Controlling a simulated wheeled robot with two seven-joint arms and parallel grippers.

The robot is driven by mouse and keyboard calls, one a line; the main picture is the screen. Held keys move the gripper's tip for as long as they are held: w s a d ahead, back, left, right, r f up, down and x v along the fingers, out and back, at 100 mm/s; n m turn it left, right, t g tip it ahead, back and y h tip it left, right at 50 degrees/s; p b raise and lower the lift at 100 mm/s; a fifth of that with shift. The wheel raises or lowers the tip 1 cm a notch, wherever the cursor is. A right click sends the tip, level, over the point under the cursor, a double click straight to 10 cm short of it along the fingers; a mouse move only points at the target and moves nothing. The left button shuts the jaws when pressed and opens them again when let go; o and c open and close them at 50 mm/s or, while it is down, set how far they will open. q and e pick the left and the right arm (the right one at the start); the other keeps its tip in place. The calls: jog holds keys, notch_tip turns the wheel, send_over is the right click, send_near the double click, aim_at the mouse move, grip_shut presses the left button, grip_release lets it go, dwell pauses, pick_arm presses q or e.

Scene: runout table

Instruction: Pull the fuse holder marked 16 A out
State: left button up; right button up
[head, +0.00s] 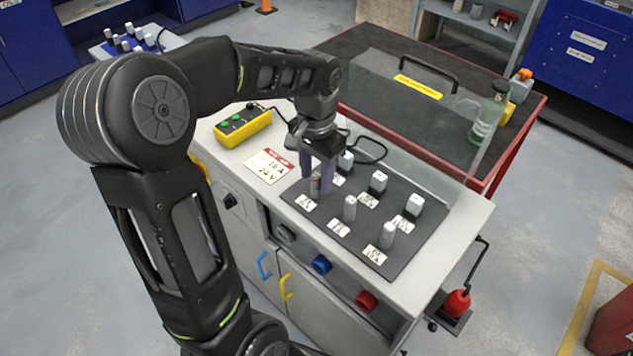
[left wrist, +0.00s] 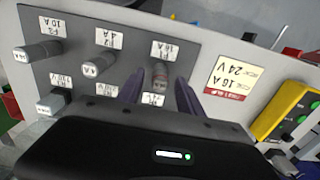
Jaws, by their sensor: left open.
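In the head view, the same holder (head: 315,188) stands upright at the near left corner of the dark panel (head: 345,247). My left gripper (head: 317,181) points down over it. Its two purple fingers are open, one on each side of the holder; in the left wrist view the gripper (left wrist: 160,94) partly frames it. I cannot tell whether a finger touches it. My right gripper is not in view.
Other grey holders, such as those marked 4 A (left wrist: 92,68) and 10 A (left wrist: 36,52), stand close by. A card reading 16 A 24 V (head: 268,166) and a yellow button box (head: 243,125) lie left. A clear guard (head: 430,165) stands behind the panel.

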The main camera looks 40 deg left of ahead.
aim_at(317, 175)
pick_arm(q)
jog(key=shift+c, duration=0.4)
grip_shut()
dwell(1.0)
jog(key=shift+r, duration=0.1)
jog(key=shift+r+p, duration=2.4)
jog(key=shift+r, duration=0.5)
